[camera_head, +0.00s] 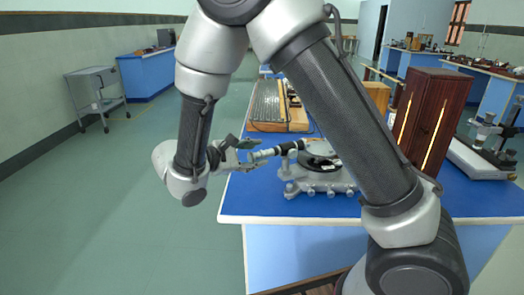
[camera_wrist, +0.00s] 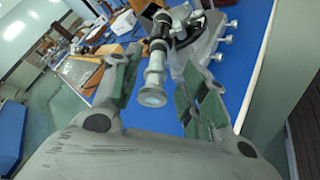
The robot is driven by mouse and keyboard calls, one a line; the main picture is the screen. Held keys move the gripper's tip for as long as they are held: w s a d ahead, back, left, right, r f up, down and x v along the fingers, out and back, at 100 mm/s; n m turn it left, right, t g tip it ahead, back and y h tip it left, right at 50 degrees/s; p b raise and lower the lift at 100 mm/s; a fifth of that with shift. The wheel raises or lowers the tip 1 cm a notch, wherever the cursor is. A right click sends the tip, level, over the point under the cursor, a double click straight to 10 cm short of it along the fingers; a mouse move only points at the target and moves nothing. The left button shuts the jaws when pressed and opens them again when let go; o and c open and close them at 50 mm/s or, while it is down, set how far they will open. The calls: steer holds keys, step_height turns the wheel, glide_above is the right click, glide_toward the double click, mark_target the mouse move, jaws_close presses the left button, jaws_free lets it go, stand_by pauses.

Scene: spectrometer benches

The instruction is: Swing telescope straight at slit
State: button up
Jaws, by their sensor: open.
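The spectrometer (camera_head: 320,185) stands on the blue bench top near its front left edge, with a grey base and a dark round table. A tube with a pale eyepiece end, which looks like the telescope (camera_head: 264,154), points left from it toward my gripper (camera_head: 246,153). In the wrist view, the telescope (camera_wrist: 153,78) lies between the two green-padded fingers of my gripper (camera_wrist: 158,72), its round eye end facing the camera. The fingers are spread, with visible gaps beside the tube. My arm hides the spectrometer's right side, and I cannot make out the slit.
A brown wooden box (camera_head: 431,115) with two glowing vertical openings stands on the bench (camera_head: 270,204) to the right. A ribbed board (camera_head: 267,103) in a wooden frame lies behind the spectrometer. A grey trolley (camera_head: 95,90) stands far left. The floor left of the bench is clear.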

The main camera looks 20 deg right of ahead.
mark_target(264, 153)
steer(key=shift+w+a+f, duration=0.2)
steer(key=shift+w+f, duration=0.05)
steer(key=x, duration=0.7)
steer(key=shift+w+d, duration=0.1)
steer(key=shift+d, duration=0.05)
jaws_close()
